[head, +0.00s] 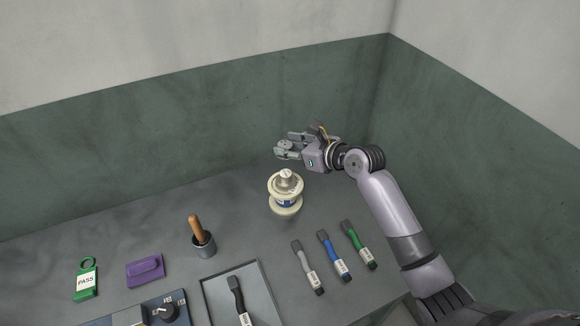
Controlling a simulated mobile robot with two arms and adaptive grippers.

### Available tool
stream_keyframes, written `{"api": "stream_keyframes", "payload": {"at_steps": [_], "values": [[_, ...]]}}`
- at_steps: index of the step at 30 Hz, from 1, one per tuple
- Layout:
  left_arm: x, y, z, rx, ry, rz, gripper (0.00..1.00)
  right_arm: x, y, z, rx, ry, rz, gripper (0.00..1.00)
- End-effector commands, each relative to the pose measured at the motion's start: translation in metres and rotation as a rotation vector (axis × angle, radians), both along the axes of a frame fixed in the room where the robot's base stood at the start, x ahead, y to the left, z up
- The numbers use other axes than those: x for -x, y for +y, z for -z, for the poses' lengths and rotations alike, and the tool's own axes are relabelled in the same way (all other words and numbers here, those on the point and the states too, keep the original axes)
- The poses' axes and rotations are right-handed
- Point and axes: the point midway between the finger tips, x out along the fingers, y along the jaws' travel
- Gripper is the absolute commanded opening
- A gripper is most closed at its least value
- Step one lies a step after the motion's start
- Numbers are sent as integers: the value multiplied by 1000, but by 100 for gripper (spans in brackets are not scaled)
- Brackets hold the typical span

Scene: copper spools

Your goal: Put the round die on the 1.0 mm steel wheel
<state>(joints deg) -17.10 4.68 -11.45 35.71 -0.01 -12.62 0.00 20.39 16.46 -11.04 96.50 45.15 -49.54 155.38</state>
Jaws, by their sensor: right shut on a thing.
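My right gripper (284,148) is in the air at the upper middle, above and behind the spool. It is shut on a small grey round piece that I take to be the round die; the fingers hide most of it. A cream spool (285,209) with a blue label stands upright on the table below, with a metal cylinder (288,181) on top. I cannot read its label, so I cannot tell whether it is the 1.0 mm steel wheel. The held piece is apart from the spool. My left gripper is not in view.
Grey, blue (333,259) and green (357,246) handled tools lie right of front. A tray (262,281) holds a black-handled tool. A cup (204,247) with a wooden handle, a purple block (145,271) and a green PASS tag (86,282) stand left. Walls close the back and right.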

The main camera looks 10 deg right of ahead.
Motion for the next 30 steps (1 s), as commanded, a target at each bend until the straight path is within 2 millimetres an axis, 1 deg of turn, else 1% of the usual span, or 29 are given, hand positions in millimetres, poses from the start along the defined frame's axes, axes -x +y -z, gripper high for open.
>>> {"api": "stream_keyframes", "payload": {"at_steps": [1, 3, 8, 12, 16, 18, 28, 29, 30], "values": [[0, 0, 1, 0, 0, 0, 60, 0, 0, 11, -1, 0, 0, 0], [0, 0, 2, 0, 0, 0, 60, 0, 0, 21, -1, -2, 1, 0], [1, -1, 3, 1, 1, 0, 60, -1, 0, 33, -3, -4, 0, 0], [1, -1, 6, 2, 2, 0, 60, 0, 0, 54, 0, -1, 1, 0], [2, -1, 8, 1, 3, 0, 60, 0, 0, 70, -1, -3, 1, 0], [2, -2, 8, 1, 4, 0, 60, -1, 0, 73, -2, -4, 1, 0], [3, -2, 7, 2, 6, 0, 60, -1, 0, 75, -2, -4, 1, 0], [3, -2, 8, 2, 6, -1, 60, 0, 0, 76, -2, -3, 0, 38], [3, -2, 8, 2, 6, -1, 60, 0, 0, 76, -2, -3, 0, 41]]}}
